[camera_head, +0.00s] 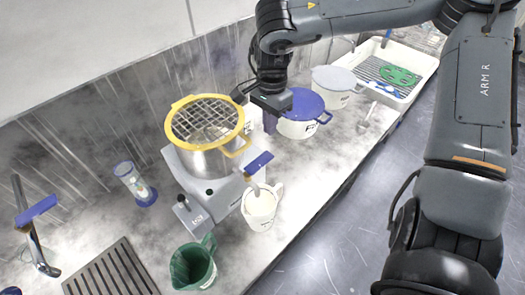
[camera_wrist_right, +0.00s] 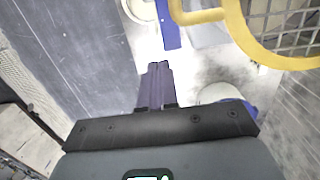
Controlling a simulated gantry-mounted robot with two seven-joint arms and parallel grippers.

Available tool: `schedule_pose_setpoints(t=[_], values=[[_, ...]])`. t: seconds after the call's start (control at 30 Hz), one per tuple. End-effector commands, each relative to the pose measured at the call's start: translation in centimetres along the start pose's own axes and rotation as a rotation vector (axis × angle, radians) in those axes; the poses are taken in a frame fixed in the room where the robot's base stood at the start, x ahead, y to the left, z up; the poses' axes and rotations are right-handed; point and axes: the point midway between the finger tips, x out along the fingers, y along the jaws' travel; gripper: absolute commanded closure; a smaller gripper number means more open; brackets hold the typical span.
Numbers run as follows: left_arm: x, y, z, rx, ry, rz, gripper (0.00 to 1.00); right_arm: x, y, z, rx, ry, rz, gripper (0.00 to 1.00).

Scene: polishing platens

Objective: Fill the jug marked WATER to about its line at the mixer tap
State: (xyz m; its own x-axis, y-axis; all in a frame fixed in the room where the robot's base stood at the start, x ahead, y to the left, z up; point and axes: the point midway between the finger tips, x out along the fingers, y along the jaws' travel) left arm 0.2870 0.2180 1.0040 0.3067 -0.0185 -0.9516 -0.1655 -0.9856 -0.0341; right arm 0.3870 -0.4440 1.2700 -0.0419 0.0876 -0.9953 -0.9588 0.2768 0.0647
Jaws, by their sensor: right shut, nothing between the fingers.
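A green jug (camera_head: 193,268) with a pale label stands at the front of the counter, its marking too small to read. I cannot tell which jug says WATER. A metal tap (camera_head: 38,250) with a blue handle is at the far left. My right gripper (camera_head: 269,127) is right of the yellow-rimmed pot, beside the blue-lidded pot, far from the green jug. Its fingers (camera_wrist_right: 155,84) are shut and empty in the right wrist view. My left gripper is out of view.
A steel pot with a yellow rim (camera_head: 240,152) and mesh guard stands on a grey machine. A blue-lidded pot (camera_head: 300,128), a grey-lidded pot (camera_head: 333,98) and a white tray (camera_head: 425,62) stand to the right. A slotted drain grate (camera_head: 112,272) lies near the tap.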

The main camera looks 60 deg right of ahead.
Motion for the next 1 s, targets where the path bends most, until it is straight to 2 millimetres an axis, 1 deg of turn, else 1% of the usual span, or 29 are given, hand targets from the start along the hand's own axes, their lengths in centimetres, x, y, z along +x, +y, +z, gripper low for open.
schedule_pose_setpoints(t=[0.03, 0.1, 0.23, 0.57, 0.77, 0.87, 1.0], values=[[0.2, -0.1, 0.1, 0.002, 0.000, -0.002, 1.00, -0.7, -0.2, -0.1, -0.005, 0.026, -0.017, 1.00], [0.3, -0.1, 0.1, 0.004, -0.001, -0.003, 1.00, -1.6, -0.4, -0.1, -0.010, 0.051, -0.033, 1.00], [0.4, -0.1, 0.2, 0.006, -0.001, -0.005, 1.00, -2.5, -0.6, -0.1, -0.015, 0.076, -0.055, 1.00], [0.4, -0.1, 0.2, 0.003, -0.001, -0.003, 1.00, -2.9, -0.7, 0.0, -0.015, 0.075, -0.065, 1.00], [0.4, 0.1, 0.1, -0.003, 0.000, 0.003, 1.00, -2.5, -0.7, -0.1, -0.015, 0.074, -0.064, 1.00], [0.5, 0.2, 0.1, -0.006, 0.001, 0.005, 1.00, -1.8, -0.8, -0.1, -0.015, 0.074, -0.063, 1.00], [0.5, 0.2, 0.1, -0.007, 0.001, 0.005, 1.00, 0.1, -0.8, -0.2, -0.016, 0.073, -0.060, 1.00]])
